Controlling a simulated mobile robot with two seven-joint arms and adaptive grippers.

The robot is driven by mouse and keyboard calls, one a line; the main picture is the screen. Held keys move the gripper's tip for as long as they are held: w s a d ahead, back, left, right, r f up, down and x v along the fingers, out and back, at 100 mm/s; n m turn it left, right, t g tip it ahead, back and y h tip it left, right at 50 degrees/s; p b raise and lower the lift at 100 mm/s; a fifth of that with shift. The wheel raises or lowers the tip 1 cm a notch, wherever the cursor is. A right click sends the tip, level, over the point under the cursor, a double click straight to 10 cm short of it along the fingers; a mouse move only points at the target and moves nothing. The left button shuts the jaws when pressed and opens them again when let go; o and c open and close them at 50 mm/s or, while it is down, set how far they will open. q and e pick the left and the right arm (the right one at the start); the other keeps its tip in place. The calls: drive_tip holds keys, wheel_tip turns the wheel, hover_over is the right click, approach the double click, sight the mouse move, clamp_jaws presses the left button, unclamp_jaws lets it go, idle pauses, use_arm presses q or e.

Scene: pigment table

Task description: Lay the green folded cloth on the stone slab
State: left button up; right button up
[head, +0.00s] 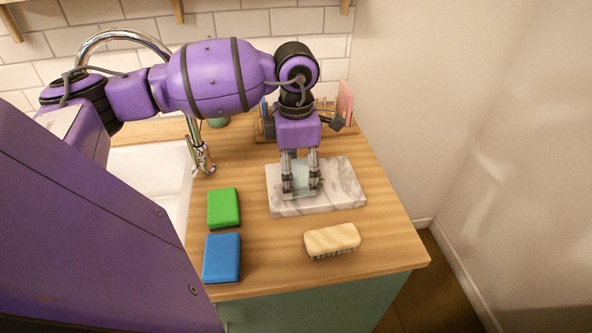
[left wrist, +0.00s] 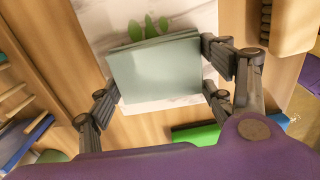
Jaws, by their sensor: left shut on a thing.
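My left gripper (head: 300,188) reaches down over the white marbled stone slab (head: 343,185) in the head view. It is shut on the pale grey-green folded cloth (head: 300,172), which shows between its fingers. In the left wrist view, the cloth (left wrist: 155,72) lies flat between the finger pads of the gripper (left wrist: 160,80), with the slab (left wrist: 200,15) behind it. I cannot tell whether the cloth touches the slab. Dark green leaf shapes (left wrist: 148,26) show just past the cloth's edge. My right gripper is not in view.
A bright green block (head: 223,208) and a blue block (head: 221,258) lie left of the slab. A cream brush (head: 332,239) lies in front of it. A rack stands behind, the sink (head: 150,170) is at left, and a wall is at right.

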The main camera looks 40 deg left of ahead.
sight(296, 173)
use_arm(q)
drive_tip(key=shift+f, duration=0.2)
drive_tip(key=o, duration=1.2)
wheel_tip(296, 173, up, 12)
drive_tip(key=shift+r, duration=0.25)
